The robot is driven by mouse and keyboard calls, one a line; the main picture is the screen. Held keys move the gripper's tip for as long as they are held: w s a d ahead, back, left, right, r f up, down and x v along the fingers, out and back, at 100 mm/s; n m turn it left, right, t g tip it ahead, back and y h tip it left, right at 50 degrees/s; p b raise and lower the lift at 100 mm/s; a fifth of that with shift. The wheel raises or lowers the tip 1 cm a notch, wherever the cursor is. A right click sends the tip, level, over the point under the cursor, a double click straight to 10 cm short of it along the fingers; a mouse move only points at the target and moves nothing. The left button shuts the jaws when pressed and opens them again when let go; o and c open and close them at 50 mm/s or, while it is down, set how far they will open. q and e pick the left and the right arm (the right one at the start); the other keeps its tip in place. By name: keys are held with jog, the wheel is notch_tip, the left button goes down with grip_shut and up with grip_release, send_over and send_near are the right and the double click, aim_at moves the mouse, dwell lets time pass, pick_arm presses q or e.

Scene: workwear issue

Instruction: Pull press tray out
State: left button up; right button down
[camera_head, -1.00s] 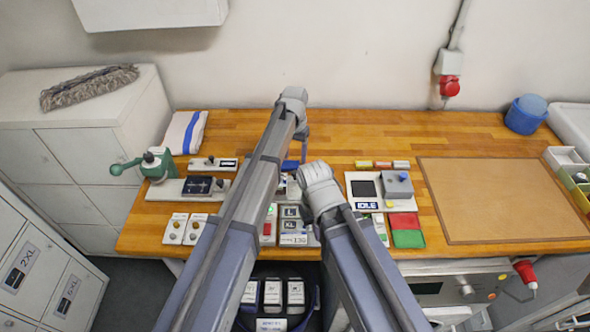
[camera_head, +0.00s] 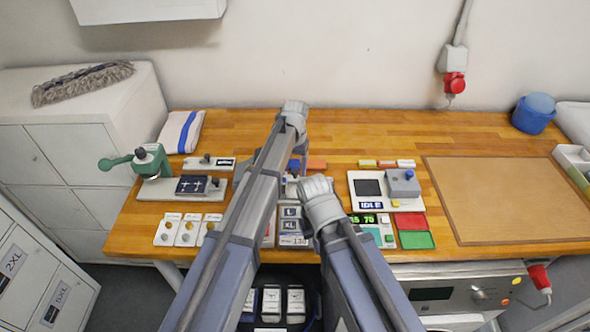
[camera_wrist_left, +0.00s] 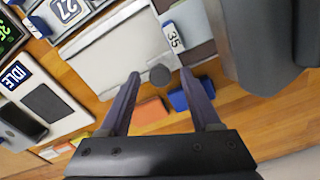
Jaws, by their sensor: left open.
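A pale grey flat plate with a dark round knob (camera_wrist_left: 160,75) shows in the left wrist view; I take it for the press tray (camera_wrist_left: 125,55). My left gripper (camera_wrist_left: 160,73) is open, with its two fingers on either side of the knob. I cannot tell whether they touch it.
A blue block (camera_wrist_left: 192,93) and an orange block (camera_wrist_left: 153,110) lie close to the left fingers. The IDLE panel (camera_head: 368,206) stands to the right, a green lever device (camera_head: 152,162) to the left. The brown board (camera_head: 500,200) is bare.

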pick_arm(q)
jog(key=shift+c, duration=0.4)
grip_shut()
dwell(0.9)
